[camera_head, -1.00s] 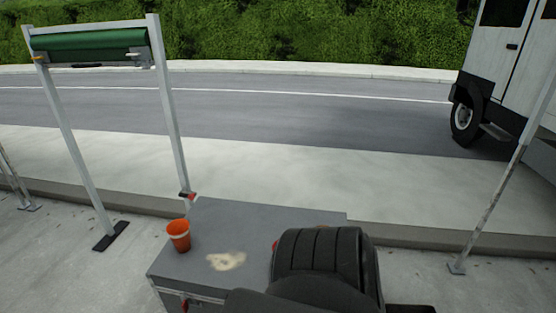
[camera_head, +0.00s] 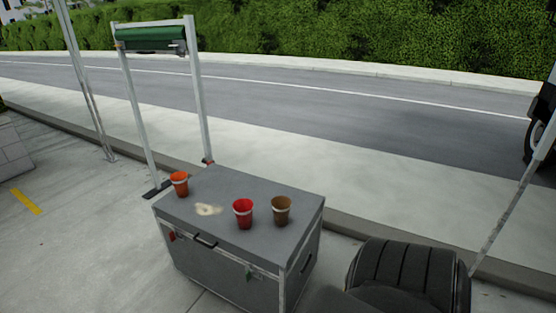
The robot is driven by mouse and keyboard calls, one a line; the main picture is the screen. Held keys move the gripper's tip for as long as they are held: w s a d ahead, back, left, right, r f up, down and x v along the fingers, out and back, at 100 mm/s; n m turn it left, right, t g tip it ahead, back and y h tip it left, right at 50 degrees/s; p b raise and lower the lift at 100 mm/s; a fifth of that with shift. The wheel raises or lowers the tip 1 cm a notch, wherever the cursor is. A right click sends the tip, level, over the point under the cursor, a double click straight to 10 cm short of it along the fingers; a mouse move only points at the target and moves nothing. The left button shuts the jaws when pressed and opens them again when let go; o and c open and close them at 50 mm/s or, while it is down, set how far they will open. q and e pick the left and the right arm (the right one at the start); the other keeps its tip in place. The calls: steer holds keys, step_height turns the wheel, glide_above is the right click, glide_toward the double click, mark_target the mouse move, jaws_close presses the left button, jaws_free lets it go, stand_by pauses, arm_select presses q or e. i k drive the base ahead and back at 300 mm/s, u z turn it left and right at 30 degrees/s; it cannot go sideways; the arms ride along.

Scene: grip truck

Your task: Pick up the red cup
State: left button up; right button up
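The red cup (camera_head: 243,216) stands upright on top of a grey case (camera_head: 222,182), near the case's front edge. It has a pale band below its rim. An orange cup (camera_head: 180,186) stands at the case's left end. A brown cup (camera_head: 281,212) stands just right of the red cup, apart from it. Neither of my grippers is in view, and nothing touches the red cup.
A white frame with a green roll (camera_head: 150,38) stands behind the case. A dark ribbed shape (camera_head: 405,275) fills the lower right. Open pavement (camera_head: 90,240) lies to the left.

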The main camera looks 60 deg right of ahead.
mark_target(242, 207)
steer(key=k, duration=0.35)
steer(key=z, duration=2.2)
